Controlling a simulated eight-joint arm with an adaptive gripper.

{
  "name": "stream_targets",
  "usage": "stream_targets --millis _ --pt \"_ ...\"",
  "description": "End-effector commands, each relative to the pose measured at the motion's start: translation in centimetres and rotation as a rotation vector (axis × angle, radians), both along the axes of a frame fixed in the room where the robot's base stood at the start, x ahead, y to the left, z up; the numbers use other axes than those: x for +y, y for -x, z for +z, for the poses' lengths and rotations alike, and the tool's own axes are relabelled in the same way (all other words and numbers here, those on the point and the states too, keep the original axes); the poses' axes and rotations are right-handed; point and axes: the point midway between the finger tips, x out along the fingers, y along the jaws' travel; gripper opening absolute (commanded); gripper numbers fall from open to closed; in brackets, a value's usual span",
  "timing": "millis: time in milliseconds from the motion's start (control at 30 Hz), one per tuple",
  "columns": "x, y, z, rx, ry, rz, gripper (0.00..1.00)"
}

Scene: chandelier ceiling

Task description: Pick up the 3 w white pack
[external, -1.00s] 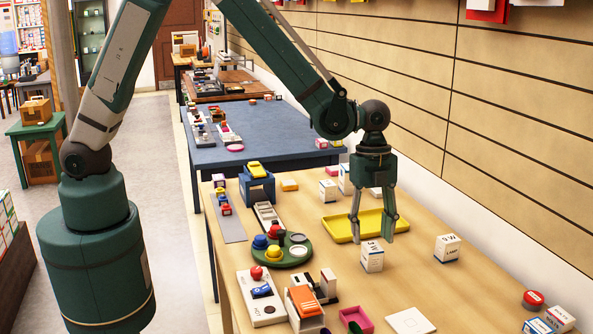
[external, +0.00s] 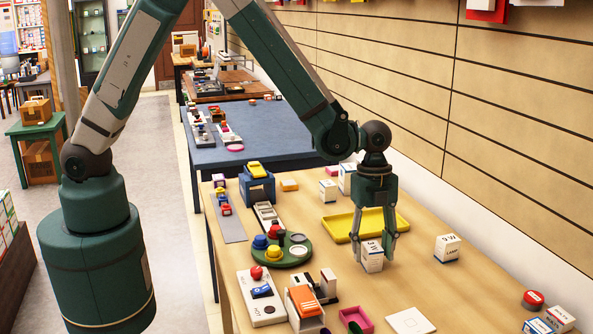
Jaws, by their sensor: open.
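The white 3 W pack (external: 371,262) stands upright on the wooden table, with a blue band low on its side. My gripper (external: 374,256) points down over it, with its fingers open, one on each side of the pack. I cannot tell whether either finger touches it. The gripper hides part of the pack's top, where the lettering is only partly readable.
A similar white 9 W pack (external: 447,248) stands to the right. A yellow tray (external: 335,230) lies just behind my gripper. More small white boxes (external: 328,190) stand beyond it. A pink open box (external: 356,320) and a white square plate (external: 411,321) are nearer the front.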

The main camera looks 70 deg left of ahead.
Motion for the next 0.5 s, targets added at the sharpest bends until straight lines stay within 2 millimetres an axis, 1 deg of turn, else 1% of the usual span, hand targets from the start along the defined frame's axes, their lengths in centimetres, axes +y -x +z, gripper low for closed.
stream_targets --millis 200,433,500 --pt "0.0 0.0 0.0 0.0 0.0 0.0 0.44" --pt "0.0 0.0 0.01 0.0 0.0 0.0 0.14" --pt "0.0 0.0 0.01 0.0 0.0 0.0 0.14"
